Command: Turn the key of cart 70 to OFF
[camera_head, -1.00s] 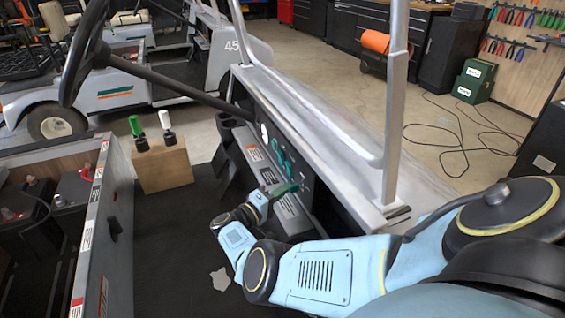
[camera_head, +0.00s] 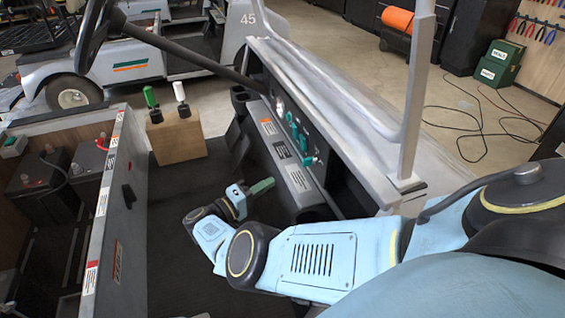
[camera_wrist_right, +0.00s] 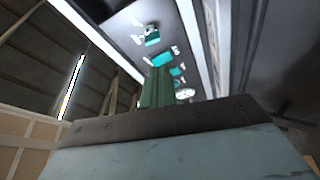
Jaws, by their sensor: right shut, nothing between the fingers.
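The near cart's dash panel (camera_head: 291,135) runs down the middle of the head view, with several small teal controls on it. The lowest teal piece (camera_head: 309,160) looks like the key; its position and any OFF mark are too small to read. My left gripper is out of view.
A wooden block (camera_head: 177,138) with a green-topped and a white-topped lever stands on the cart floor. The open battery bay (camera_head: 111,190) is at left. A steel roof post (camera_head: 418,95) rises right of the dash. Cart 45 (camera_head: 235,30) stands behind.

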